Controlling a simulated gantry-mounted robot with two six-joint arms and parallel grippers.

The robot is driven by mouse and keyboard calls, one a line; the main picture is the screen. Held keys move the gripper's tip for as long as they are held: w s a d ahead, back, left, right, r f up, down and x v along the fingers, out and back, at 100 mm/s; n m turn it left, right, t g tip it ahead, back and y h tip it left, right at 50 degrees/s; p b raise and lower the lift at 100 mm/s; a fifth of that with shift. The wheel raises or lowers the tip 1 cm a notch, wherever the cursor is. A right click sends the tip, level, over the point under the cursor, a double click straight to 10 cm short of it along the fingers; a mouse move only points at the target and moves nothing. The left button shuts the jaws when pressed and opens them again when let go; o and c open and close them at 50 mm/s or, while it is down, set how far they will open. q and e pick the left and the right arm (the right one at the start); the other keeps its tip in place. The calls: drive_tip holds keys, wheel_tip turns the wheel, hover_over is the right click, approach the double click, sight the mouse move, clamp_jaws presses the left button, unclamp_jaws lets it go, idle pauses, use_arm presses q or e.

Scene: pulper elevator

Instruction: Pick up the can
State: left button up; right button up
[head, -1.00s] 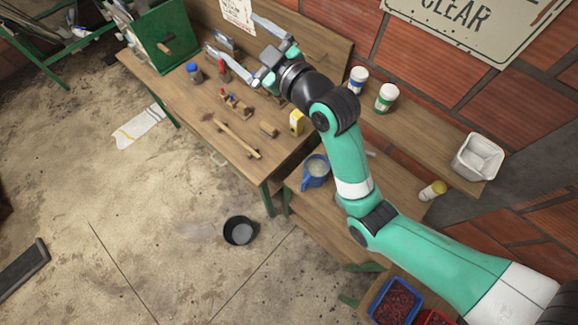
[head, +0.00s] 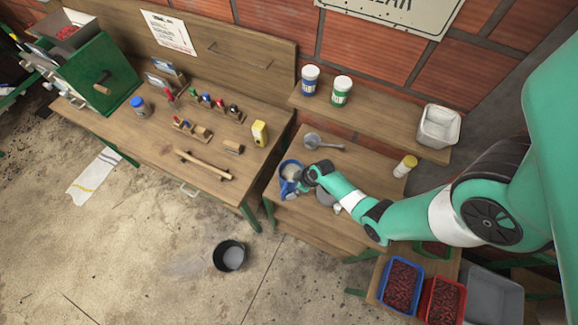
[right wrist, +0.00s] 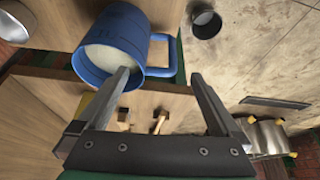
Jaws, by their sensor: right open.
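The blue can (head: 291,168) stands on the low wooden bench right of the worktable, with pale contents inside and a handle on its near side. In the right wrist view the can (right wrist: 118,30) is large at the top, with its handle (right wrist: 163,72) to the right. My right gripper (head: 297,187) is beside the can in the head view. In the right wrist view my right gripper (right wrist: 160,76) is open, with its fingers spread either side of the handle. The left fingertip overlaps the can's rim in the picture; contact cannot be told. My left gripper is not in view.
A metal scoop (head: 322,142) lies behind the can. A yellow-lidded jar (head: 405,166) stands to the right. Two lidded tubs, blue (head: 310,80) and green (head: 342,91), stand on the shelf above. A black bucket (head: 229,256) is on the floor, which is largely clear.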

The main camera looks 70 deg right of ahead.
sight(284, 189)
drive_tip(key=b+x, duration=0.2)
drive_tip(key=x, duration=0.1)
drive_tip(key=b+x, duration=0.5)
drive_tip(key=x, duration=0.1)
drive_tip(key=shift+w+b, duration=0.35)
drive_tip(key=shift+b, duration=0.05)
drive_tip(key=shift+r, duration=0.15)
drive_tip(key=shift+c, duration=0.2)
clamp_jaws()
drive_tip(key=shift+w+r, duration=0.1)
